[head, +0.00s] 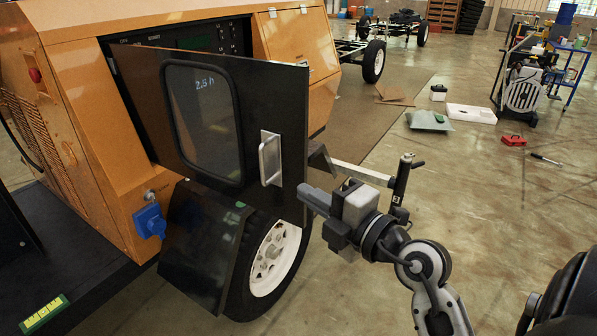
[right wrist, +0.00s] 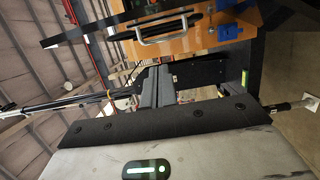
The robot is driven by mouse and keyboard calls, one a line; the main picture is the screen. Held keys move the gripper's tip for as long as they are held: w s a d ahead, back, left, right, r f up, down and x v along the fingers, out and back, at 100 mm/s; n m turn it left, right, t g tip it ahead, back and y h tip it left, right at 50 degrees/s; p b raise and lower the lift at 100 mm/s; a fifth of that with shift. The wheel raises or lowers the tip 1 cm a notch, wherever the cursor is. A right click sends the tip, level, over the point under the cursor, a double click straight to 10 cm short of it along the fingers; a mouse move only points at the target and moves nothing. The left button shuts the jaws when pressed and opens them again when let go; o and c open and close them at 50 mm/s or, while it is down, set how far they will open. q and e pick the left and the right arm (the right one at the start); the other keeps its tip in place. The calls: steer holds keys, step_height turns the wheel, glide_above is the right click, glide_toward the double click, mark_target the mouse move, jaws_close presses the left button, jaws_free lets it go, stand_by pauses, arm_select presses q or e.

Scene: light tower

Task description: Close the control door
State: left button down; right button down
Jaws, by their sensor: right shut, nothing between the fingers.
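The control door (head: 292,110) is a black panel with a dark window marked "2,5 h" and a silver handle (head: 270,158). It stands swung out from the orange cabinet (head: 75,75), so part of the control panel (head: 215,38) shows behind it. My right gripper (head: 312,198) is shut and empty at the lower right edge of the door, right of and below the handle. I cannot tell whether it touches the door. The right wrist view shows the shut fingers (right wrist: 155,88) below the handle (right wrist: 165,30). My left gripper is not in view.
A blue socket (head: 149,221) sits on the cabinet below the door. A white-rimmed wheel (head: 275,258) and a black fender (head: 203,245) lie beneath the door. A metal bar with an upright crank (head: 403,178) stands by my right gripper. Floor to the right is mostly free.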

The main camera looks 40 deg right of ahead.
mark_target(299, 169)
steer(key=w, duration=0.2)
steer(key=w+d, duration=0.1)
steer(key=w, duration=0.2)
steer(key=w+d, duration=0.1)
steer(key=w, duration=0.1)
steer(key=shift+w, duration=0.2)
steer(key=shift+w+d, duration=0.15)
steer(key=shift+d, duration=0.2)
steer(key=shift+d, duration=0.1)
